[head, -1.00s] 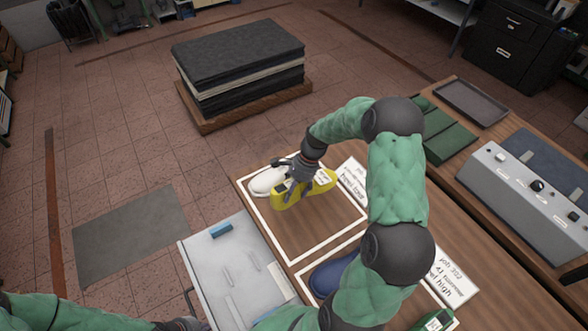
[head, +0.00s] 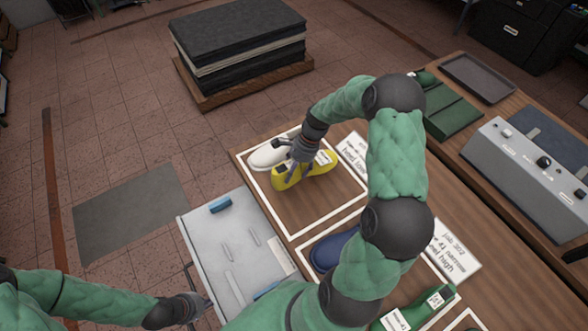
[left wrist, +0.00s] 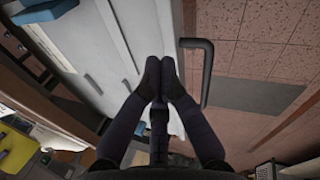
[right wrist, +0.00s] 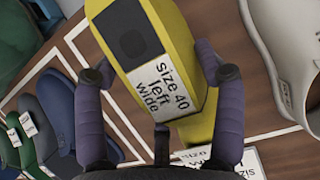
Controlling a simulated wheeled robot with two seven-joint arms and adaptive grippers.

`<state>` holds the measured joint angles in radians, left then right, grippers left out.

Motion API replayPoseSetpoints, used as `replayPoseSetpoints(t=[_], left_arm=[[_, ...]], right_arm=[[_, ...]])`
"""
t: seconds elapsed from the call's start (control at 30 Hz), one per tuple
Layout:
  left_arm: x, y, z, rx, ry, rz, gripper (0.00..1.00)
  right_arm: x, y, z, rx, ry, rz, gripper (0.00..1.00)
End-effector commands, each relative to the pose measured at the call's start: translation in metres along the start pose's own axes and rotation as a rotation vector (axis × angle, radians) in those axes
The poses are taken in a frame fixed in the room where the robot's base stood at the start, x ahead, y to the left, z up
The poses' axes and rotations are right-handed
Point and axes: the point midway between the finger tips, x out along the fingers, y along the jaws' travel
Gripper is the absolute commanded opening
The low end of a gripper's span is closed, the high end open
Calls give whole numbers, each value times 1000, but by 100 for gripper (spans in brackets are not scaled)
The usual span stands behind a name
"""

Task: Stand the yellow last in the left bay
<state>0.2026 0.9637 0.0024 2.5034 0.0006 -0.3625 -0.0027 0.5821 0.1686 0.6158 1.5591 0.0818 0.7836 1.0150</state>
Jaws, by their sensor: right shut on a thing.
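The yellow last (head: 286,178) is at the far bay (head: 310,222), a white-outlined square. Whether it touches the table is unclear. My right gripper (head: 302,152) is closed around it from above. In the right wrist view the yellow last (right wrist: 150,60) sits between the two fingers, its label reading "Size 40 left wide". A white last (head: 268,154) lies close beside it in the same bay. My left gripper (head: 200,302) is empty beside the grey tray; its fingertips (left wrist: 157,68) meet in the left wrist view.
A blue last (head: 330,250) stands in the neighbouring bay, with green lasts (head: 405,318) nearer me. Cards lie along the bays. The far bay's near part is bare.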

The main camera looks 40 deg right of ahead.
Motion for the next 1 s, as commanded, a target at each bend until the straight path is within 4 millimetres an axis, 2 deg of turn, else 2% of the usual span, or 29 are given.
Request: replayPoseSetpoints(t=[0.7,1.0], left_arm=[[23,-8,-1,0,0,0,0],[28,-10,-1,0,0,0,0]], right_arm=[[38,0,-16,-3,1,-10,11],[47,0,-20,-4,1,-13,11]])
